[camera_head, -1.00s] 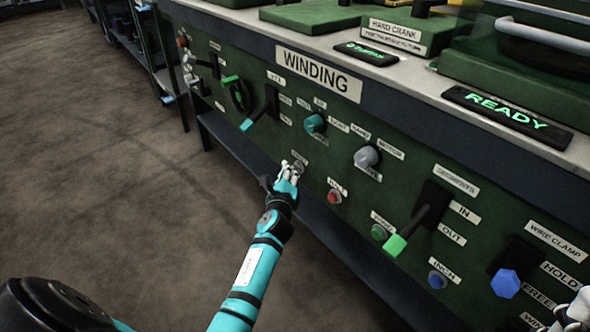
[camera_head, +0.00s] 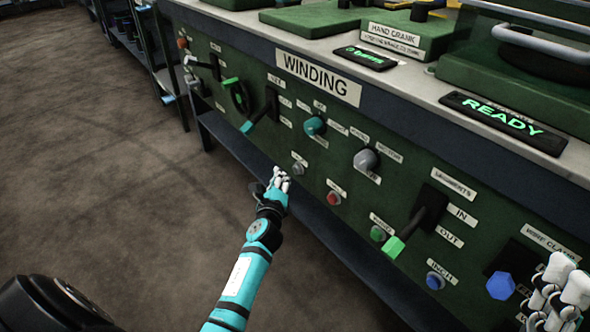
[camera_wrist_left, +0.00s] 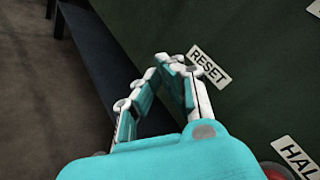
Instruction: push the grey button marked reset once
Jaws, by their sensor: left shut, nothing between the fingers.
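The grey reset button (camera_head: 298,169) sits on the green front panel, under a small white label, in the head view. In the left wrist view the RESET label (camera_wrist_left: 209,67) shows just beyond my left fingertips; the button itself is hidden there behind the fingers. My left gripper (camera_head: 279,176) is shut and empty, a little to the left of and below the button, with a small gap seen in the head view. It also shows in the left wrist view (camera_wrist_left: 172,62).
A red button (camera_head: 334,198) is below right of the reset button. The floor at left is clear.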

